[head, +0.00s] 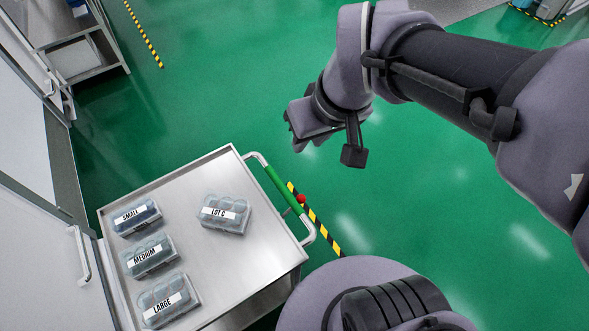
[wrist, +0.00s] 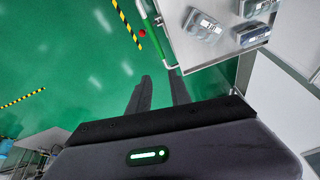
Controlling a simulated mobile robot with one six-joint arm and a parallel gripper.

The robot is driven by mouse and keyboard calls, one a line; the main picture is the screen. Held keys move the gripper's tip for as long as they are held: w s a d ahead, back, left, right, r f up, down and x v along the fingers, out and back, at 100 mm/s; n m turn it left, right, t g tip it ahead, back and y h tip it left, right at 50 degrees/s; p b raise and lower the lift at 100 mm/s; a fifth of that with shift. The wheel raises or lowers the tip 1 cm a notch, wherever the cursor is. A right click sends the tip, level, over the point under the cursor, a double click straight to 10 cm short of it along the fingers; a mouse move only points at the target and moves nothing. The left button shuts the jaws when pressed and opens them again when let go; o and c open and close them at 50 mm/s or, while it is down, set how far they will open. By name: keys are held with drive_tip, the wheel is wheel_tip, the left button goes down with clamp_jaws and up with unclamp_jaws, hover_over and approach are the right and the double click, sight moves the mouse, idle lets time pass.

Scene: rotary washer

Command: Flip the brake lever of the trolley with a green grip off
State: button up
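The trolley (head: 226,165) is a steel cart with a green grip (head: 283,188) on its handle bar at the right side. The brake lever (head: 301,199) shows as a small red knob beside the grip, with a thin stem that is hard to make out. In the wrist view the red knob (wrist: 142,33) lies next to the green grip (wrist: 152,28), beyond my fingertips. My gripper (head: 292,127) is in the air above the floor, apart from the handle and lever. Its two fingers (wrist: 159,76) are spread with nothing between them.
Clear boxes labelled SMALL (head: 136,216), MEDIUM (head: 149,255), LARGE (head: 168,301) and LOT C (head: 225,213) lie on the trolley top. A white cabinet (head: 40,260) stands along the left. A striped floor line (head: 322,228) runs by the handle. The green floor behind the handle is open.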

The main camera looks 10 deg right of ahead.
drive_tip(key=w+f+n, duration=0.1)
drive_tip(key=w, duration=0.1)
drive_tip(key=w+f+n+g, duration=0.1)
drive_tip(key=w+f+n, duration=0.2)
drive_tip(key=w+n, duration=0.1)
drive_tip(key=shift+w+d+f+g+p, duration=0.1)
drive_tip(key=shift+w+f+g+p, duration=0.15)
drive_tip(key=shift+f+g+p, duration=0.1)
clamp_jaws()
drive_tip(key=w+f+n+g, duration=0.2)
drive_tip(key=f+n, duration=0.5)
drive_tip(key=f, duration=0.6)
drive_tip(key=w+f+n+g+h+p, duration=0.1)
drive_tip(key=w+f+n, duration=0.4)
drive_tip(key=f, duration=0.8)
drive_tip(key=n+g, duration=0.1)
drive_tip(key=n, duration=0.2)
drive_tip(key=shift+w, duration=0.2)
drive_tip(key=shift+d, duration=0.1)
